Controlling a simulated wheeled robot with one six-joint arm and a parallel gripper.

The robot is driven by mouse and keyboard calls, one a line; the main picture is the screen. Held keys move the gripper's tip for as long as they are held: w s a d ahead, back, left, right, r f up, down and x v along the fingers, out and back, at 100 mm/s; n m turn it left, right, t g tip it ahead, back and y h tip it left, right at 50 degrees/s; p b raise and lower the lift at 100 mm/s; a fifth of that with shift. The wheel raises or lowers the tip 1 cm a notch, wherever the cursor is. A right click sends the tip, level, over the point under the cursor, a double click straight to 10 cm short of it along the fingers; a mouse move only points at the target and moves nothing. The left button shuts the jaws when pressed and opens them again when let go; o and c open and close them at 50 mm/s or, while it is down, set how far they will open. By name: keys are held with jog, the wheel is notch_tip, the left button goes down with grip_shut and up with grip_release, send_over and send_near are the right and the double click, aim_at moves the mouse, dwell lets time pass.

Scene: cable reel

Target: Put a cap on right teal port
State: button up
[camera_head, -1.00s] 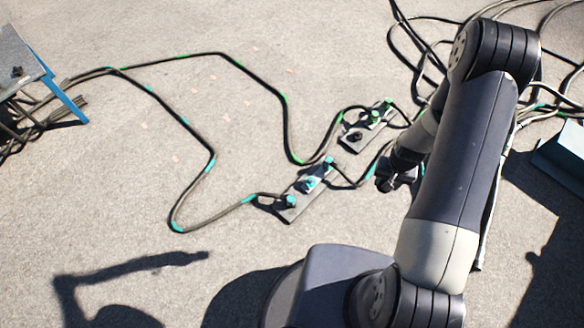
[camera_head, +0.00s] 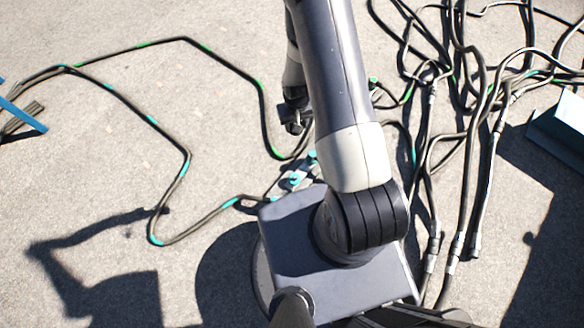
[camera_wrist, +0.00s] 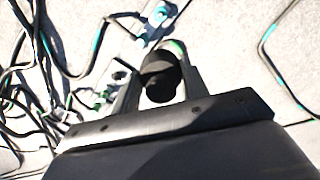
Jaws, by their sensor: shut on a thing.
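My gripper (camera_head: 294,122) hangs above the ground left of my upper arm in the head view. In the wrist view, my gripper (camera_wrist: 160,84) is shut on a black round cap (camera_wrist: 158,68) held between its two fingers. Teal ports (camera_head: 295,179) on a small plate show just left of my arm in the head view; my arm and base hide part of that plate. A teal fitting (camera_wrist: 158,12) on a plate shows at the top of the wrist view, apart from the cap. I cannot tell which teal port is the right one.
A second plate (camera_wrist: 118,74) with a dark round opening lies left of my fingers in the wrist view. A green fitting (camera_head: 373,82) shows right of my arm. Tangled black cables (camera_head: 465,110) cover the right side. Bare concrete (camera_head: 215,120) lies on the left.

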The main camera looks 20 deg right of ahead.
notch_tip(320, 180, down, 6)
jog(key=b, duration=0.3)
jog(key=n+b, duration=0.2)
jog(key=b, duration=1.9)
send_near(295, 178)
jog(key=shift+w+f+b, duration=0.15)
jog(key=shift+f+b, duration=2.55)
jog(key=shift+f, duration=0.2)
jog(key=shift+f+b, duration=0.6)
jog(key=shift+f+b, duration=0.25)
jog(key=shift+b, duration=0.45)
jog(key=o, duration=1.2)
